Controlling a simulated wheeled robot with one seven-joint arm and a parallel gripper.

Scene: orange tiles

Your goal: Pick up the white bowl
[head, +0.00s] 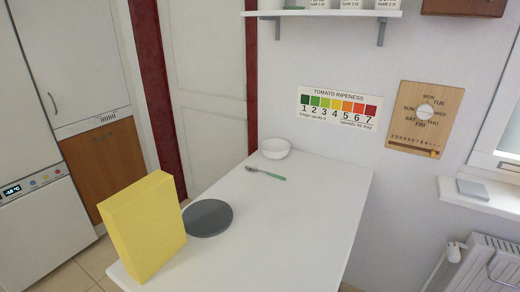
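The white bowl (274,149) stands upright at the far left corner of the white table (285,223), close to the wall. Its inside looks empty from here. My gripper is not in view.
A spoon with a green handle (266,173) lies just in front of the bowl. A dark grey round plate (208,218) lies near the left edge, beside a tall yellow box (145,228). The table's right side is clear. A wall shelf (322,13) hangs above the far end.

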